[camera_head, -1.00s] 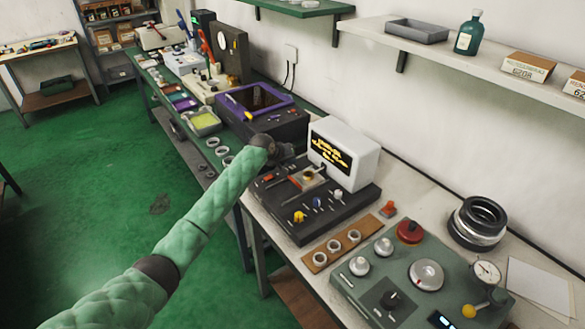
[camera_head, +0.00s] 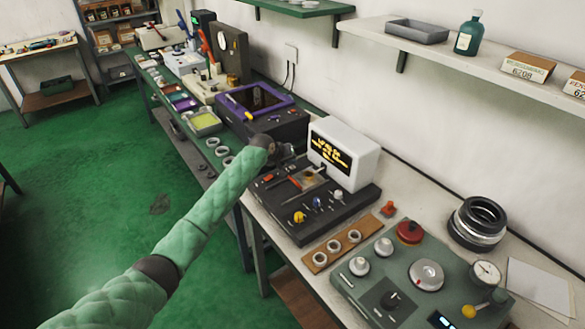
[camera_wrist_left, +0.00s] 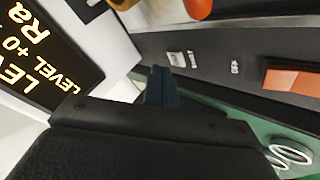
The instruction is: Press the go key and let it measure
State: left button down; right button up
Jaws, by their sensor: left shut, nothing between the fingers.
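A white display unit (camera_head: 362,165) with yellow lettering on a black screen (camera_head: 330,150) stands at the back of a black control base (camera_head: 337,216). In the left wrist view the tilted screen (camera_wrist_left: 40,60) shows "LEVEL" and "Ra". My left gripper (camera_head: 285,151) is at the base's far left corner, beside the display. Its dark fingers (camera_wrist_left: 158,84) are shut and empty, pointing at the dark panel (camera_wrist_left: 220,50) near a small grey key (camera_wrist_left: 177,59). I cannot read which key is go, nor tell if the fingers touch the panel. My right gripper is not in view.
A wooden strip with rings (camera_head: 342,246) and a green instrument (camera_head: 385,295) with knobs lie in front. Black rings (camera_head: 480,222) are stacked at right. A purple-framed device (camera_head: 262,100) stands behind my arm. A shelf (camera_head: 450,58) runs above.

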aim_at(291, 169)
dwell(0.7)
pick_arm(q)
jog(key=shift+f, duration=0.4)
jog(key=shift+f, duration=0.2)
dwell(0.4)
jog(key=shift+f, duration=0.15)
dwell(0.3)
jog(key=shift+r+p, duration=0.6)
jog(key=shift+r, duration=0.15)
jog(key=shift+r, duration=0.1)
jog(key=shift+r+p, duration=1.85)
jog(key=shift+r, duration=0.6)
